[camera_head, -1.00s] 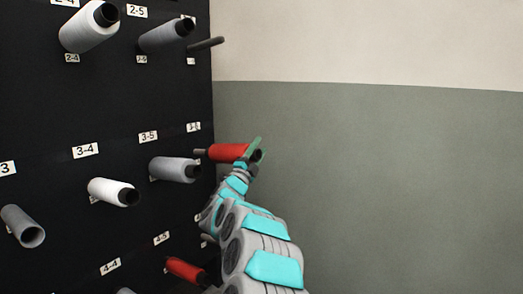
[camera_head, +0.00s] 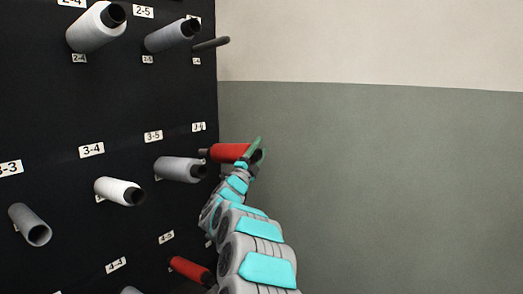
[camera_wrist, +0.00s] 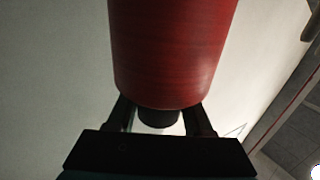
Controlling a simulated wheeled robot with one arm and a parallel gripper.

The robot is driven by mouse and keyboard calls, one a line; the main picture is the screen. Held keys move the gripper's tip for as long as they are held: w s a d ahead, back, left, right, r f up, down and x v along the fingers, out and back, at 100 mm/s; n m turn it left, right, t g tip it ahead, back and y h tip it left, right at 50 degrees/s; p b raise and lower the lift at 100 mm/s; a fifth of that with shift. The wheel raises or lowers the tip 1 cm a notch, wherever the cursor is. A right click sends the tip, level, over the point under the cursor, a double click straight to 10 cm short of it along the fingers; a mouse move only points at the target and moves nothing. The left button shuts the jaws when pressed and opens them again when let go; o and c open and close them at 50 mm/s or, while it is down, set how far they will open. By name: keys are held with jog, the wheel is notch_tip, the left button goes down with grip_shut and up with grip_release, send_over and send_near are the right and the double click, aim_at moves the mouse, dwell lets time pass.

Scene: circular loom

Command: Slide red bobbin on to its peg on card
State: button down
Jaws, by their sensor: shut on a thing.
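The red bobbin (camera_head: 229,152) lies roughly level in front of the right edge of the black card (camera_head: 120,225). My gripper (camera_head: 257,152) is shut on its outer, right-hand end. A short piece of grey peg (camera_head: 204,152), below the 3-6 label, shows at the bobbin's left end. The bobbin lines up with it; I cannot tell whether the peg is inside. In the wrist view the red bobbin (camera_wrist: 172,50) stands between the two fingers (camera_wrist: 158,118), its dark core end towards the palm. Its far end is out of that view.
A grey bobbin (camera_head: 181,169) sits on the peg just left, close to the held bobbin. A bare peg (camera_head: 211,44) sticks out above. Another red bobbin (camera_head: 190,269) is below, beside my arm. The space right of the card is free up to the wall (camera_head: 400,180).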

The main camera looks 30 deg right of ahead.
aim_at(233, 154)
jog(key=shift+w+a+p, duration=0.15)
jog(key=shift+w+a, duration=0.2)
jog(key=shift+w, duration=0.4)
jog(key=shift+w+a+p, duration=0.15)
jog(key=shift+w+a, duration=0.15)
jog(key=shift+w, duration=0.45)
jog(key=shift+w+f, duration=0.1)
jog(key=shift+w, duration=0.05)
jog(key=shift+w+a, duration=0.1)
jog(key=shift+w+a+f, duration=0.1)
jog(key=shift+w+f, duration=0.05)
jog(key=shift+w, duration=0.05)
jog(key=shift+c, duration=1.1)
grip_release()
jog(key=b+v, duration=0.1)
jog(key=v, duration=0.6)
jog(key=shift+s+a+f, duration=0.2)
jog(key=shift+a, duration=0.1)
